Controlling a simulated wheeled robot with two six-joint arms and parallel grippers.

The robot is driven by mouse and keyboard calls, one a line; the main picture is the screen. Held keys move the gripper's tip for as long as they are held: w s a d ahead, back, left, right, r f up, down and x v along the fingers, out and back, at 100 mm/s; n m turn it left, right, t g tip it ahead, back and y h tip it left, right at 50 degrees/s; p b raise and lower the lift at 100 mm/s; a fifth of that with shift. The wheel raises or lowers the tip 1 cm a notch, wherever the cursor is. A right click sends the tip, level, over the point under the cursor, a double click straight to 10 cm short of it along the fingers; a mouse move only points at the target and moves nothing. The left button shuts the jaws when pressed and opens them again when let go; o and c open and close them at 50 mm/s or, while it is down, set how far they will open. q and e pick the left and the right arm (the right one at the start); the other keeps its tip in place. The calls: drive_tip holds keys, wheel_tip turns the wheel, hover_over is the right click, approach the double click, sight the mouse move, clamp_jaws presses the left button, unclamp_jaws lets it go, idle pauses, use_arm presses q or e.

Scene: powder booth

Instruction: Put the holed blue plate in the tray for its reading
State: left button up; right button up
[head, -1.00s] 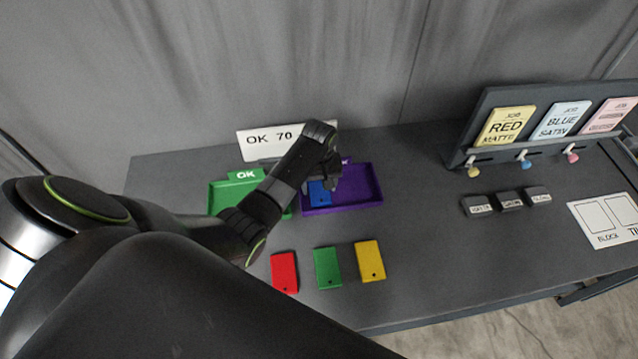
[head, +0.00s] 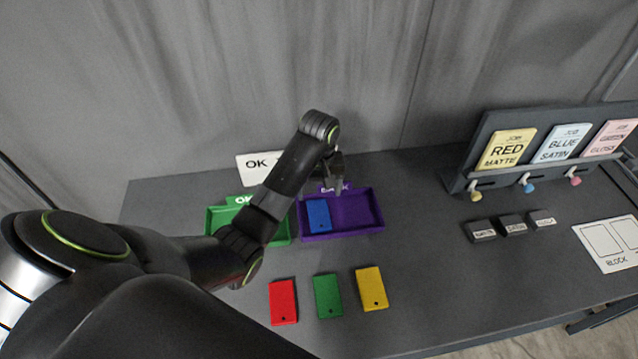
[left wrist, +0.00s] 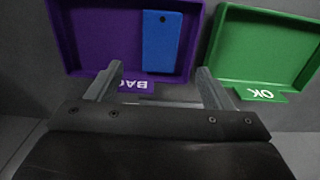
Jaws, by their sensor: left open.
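The blue plate (head: 318,214) lies flat in the left part of the purple tray (head: 362,233), near its left wall. In the left wrist view the blue plate (left wrist: 161,42) shows a small dark hole near one end. The purple tray's label (left wrist: 136,85) is partly hidden by a finger. The green tray (head: 213,221), labelled OK, stands just left of the purple one. My left gripper (head: 335,180) is open and empty, raised above the back edge of the purple tray, apart from the plate. Its two fingers (left wrist: 158,82) show spread. My right gripper is not in view.
Red (head: 283,302), green (head: 328,296) and yellow (head: 371,289) holed plates lie in front of the trays. A sign (head: 257,166) reading OK, partly hidden by my arm, stands behind. At right are a card rack (head: 490,183), dark labelled blocks (head: 511,225) and a white sheet (head: 606,243).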

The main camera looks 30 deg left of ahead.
use_arm(q)
drive_tip(key=shift+r+p, duration=0.95)
drive_tip(key=shift+r, duration=0.7)
drive_tip(key=shift+f, duration=0.1)
